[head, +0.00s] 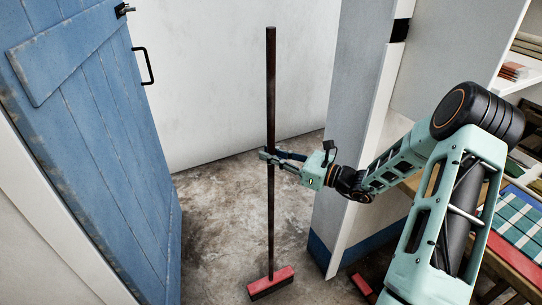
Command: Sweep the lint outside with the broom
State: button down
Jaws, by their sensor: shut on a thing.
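The broom (271,220) has a long dark handle and a red head with dark bristles. It stands nearly upright in the head view, its red head (271,282) low on the grey floor near the bottom middle. My gripper (270,156) is shut around the handle, at about mid-height of the picture. My arm reaches in from the right. I cannot make out any lint on the mottled floor. I cannot tell whether the bristles press on the floor.
A blue plank door (100,130) with a black handle stands open on the left. A white wall end with a blue base (345,200) borders the doorway on the right. A red block (362,285) lies on the floor. Shelves and a checked cloth (516,222) are at right. Bare floor (220,210) lies between.

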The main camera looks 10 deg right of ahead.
aim_at(271, 140)
jog(key=shift+r+p, duration=1.75)
jog(key=shift+r, duration=0.9)
jog(key=shift+s+f, duration=0.1)
